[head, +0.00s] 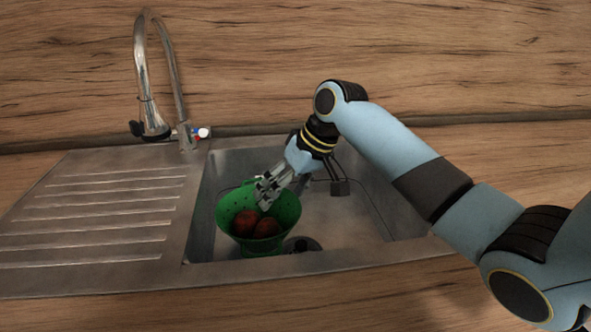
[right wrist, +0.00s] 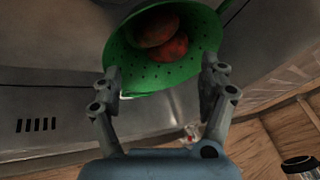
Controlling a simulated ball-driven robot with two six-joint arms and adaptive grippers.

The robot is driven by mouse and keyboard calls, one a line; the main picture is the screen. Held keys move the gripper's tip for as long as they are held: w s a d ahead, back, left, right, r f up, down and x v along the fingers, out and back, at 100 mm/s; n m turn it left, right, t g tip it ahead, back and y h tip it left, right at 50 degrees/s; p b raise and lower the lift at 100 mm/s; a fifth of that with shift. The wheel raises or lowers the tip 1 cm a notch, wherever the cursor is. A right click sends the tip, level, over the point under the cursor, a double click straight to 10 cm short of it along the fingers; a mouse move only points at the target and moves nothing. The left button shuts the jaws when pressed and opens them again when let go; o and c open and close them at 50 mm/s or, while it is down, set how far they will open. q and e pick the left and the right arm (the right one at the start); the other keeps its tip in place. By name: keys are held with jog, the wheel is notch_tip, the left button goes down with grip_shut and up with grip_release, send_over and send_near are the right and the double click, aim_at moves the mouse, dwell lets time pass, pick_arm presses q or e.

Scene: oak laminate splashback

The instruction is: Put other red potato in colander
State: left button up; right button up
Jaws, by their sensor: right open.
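A green colander (head: 285,212) stands in the sink basin. Two red potatoes lie inside it, one at the left (head: 244,222) and one at the right (head: 267,227). In the right wrist view the colander (right wrist: 125,62) shows between and beyond my fingers, with the two potatoes (right wrist: 157,29) (right wrist: 172,49) touching or overlapping in it. My right gripper (head: 264,200) is at the colander's upper opening, above the potatoes. In the right wrist view its fingers (right wrist: 162,78) are spread apart with nothing between them. My left gripper is not in view.
The steel sink basin (head: 345,225) has free floor to the right of the colander, with a dark drain (head: 301,245) beside it. A tall chrome faucet (head: 141,70) rises behind the ridged drainboard (head: 105,215), which is clear. A wooden splashback (head: 400,55) closes off the back.

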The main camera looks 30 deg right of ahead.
jog(key=v, duration=0.7)
jog(key=shift+p, duration=0.3)
